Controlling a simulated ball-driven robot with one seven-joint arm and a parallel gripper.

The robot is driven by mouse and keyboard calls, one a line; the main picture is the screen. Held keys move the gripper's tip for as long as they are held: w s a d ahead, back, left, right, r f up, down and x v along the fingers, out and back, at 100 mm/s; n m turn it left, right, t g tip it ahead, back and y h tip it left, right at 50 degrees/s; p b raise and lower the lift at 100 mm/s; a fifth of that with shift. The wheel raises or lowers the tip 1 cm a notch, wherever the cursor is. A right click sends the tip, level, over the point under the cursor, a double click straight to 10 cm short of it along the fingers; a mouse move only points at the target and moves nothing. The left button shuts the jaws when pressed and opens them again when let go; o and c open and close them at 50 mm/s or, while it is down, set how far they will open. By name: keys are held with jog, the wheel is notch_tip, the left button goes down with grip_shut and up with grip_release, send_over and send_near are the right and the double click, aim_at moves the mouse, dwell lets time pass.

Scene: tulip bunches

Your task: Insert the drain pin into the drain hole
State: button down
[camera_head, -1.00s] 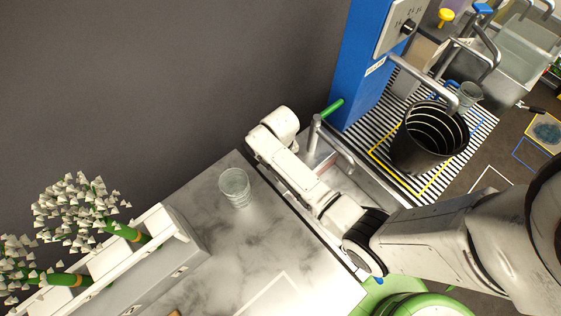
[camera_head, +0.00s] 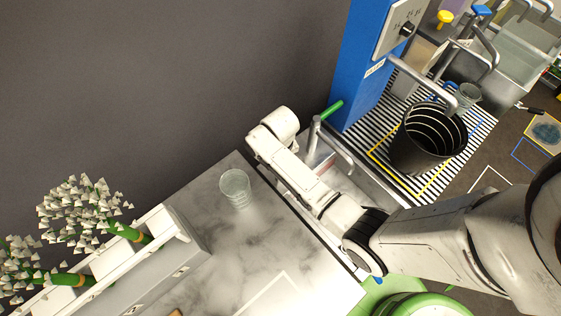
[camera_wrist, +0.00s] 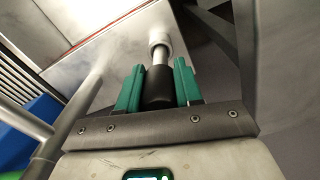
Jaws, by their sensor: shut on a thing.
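My gripper (camera_wrist: 160,65) shows in the wrist view with two green fingers, one on each side of the drain pin (camera_wrist: 158,88). It is shut on the pin's black cylindrical part. A bright metal shaft extends from the black part to a pale, wider end, which lies over a grey metal surface (camera_wrist: 195,40). I cannot tell whether that end touches the surface. The drain hole is not visible in either view. In the head view my arm reaches over the sink area (camera_head: 322,160), and my gripper and the pin are hidden behind it.
A curved metal faucet (camera_head: 318,135) stands beside my arm; a metal pipe (camera_wrist: 80,105) runs left of my gripper. A clear glass (camera_head: 235,187) stands on the marble counter (camera_head: 215,240). A black bucket (camera_head: 420,150) is on the striped mat beside the blue cabinet (camera_head: 360,65).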

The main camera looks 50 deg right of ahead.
jog(key=shift+r, duration=0.2)
jog(key=shift+r+p, duration=2.15)
jog(key=shift+p, duration=0.3)
jog(key=shift+r, duration=1.95)
